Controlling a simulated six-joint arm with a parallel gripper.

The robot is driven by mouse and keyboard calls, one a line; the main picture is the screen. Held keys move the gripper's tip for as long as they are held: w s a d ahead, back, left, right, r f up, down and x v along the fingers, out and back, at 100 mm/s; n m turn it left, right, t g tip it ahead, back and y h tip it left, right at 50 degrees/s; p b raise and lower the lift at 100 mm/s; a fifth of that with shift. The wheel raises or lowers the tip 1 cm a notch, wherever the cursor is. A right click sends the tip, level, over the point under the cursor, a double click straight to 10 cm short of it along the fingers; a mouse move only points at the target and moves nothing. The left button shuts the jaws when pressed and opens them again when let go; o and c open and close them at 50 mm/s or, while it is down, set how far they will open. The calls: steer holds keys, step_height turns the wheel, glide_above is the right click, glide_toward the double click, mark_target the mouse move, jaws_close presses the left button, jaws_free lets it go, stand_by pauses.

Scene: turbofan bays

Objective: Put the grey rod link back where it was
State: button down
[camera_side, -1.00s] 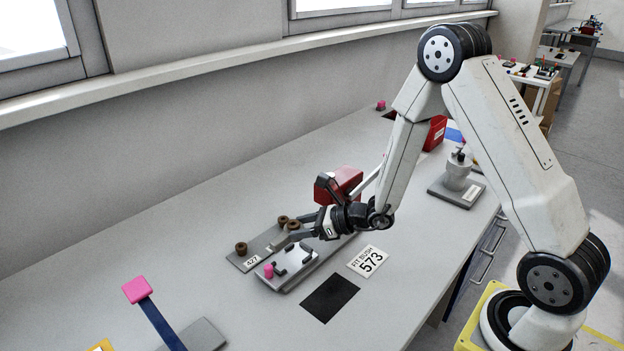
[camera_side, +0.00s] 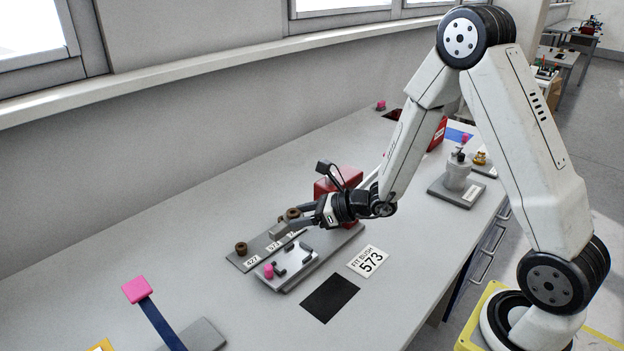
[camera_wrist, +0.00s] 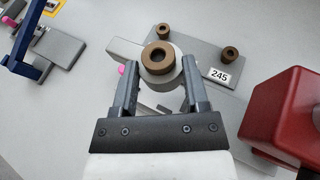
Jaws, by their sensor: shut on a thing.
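My gripper (camera_wrist: 158,88) is shut on the grey rod link (camera_wrist: 127,50), with its fingers on either side of the link's round end. A brown bush (camera_wrist: 160,57) sits at that round end and appears to be inside it. The link points up and left in the wrist view. In the side view, my gripper (camera_side: 310,219) is above the bush plate, and the link's free end (camera_side: 278,230) shows as a light grey block. The held bush (camera_side: 293,213) shows beside the fingers. I cannot tell the link's exact height above the plate.
The grey bush plate (camera_side: 236,261) carries labels and loose bushes, including one by label 427 (camera_side: 241,248). In front lies a fixture (camera_side: 293,268) with dark clamps and a pink knob. A red block (camera_side: 340,181) stands close behind my gripper. The black mat (camera_side: 330,297) is empty.

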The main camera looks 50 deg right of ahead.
steer(key=s+d+f, duration=0.2)
steer(key=s+f, duration=0.1)
steer(key=s, duration=0.2)
steer(key=y, duration=0.1)
glide_above(352, 286)
steer(key=shift+f, duration=0.6)
steer(key=shift+f, duration=0.1)
steer(key=shift+f, duration=1.9)
steer(key=shift+f, duration=0.1)
steer(key=shift+f, duration=1.9)
steer(key=shift+f, duration=0.1)
